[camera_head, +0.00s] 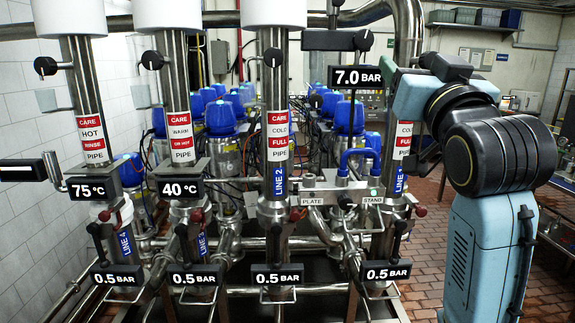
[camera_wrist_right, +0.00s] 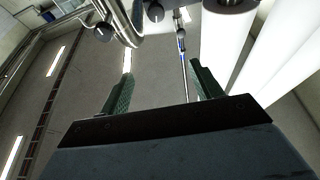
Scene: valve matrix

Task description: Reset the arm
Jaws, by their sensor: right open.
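My right arm (camera_head: 500,160) comes in from the right in the head view, bent in front of the right side of the valve rack. Its wrist is raised beside the 7.0 BAR display (camera_head: 358,77), and the fingers are hard to make out there. In the right wrist view my right gripper (camera_wrist_right: 162,85) is open, its two dark green fingers wide apart with nothing between them. The view past them shows the ceiling and upper pipework. My left gripper is in neither view.
Steel pipes stand in a row, including the line 2 pipe (camera_head: 277,120), with black-handled valves and 0.5 BAR displays (camera_head: 277,278) below. A blue handle (camera_head: 360,158) sits near the plate and stand labels. White cylinders (camera_wrist_right: 225,50) are close to the right finger. Tiled floor (camera_head: 425,255) is open at right.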

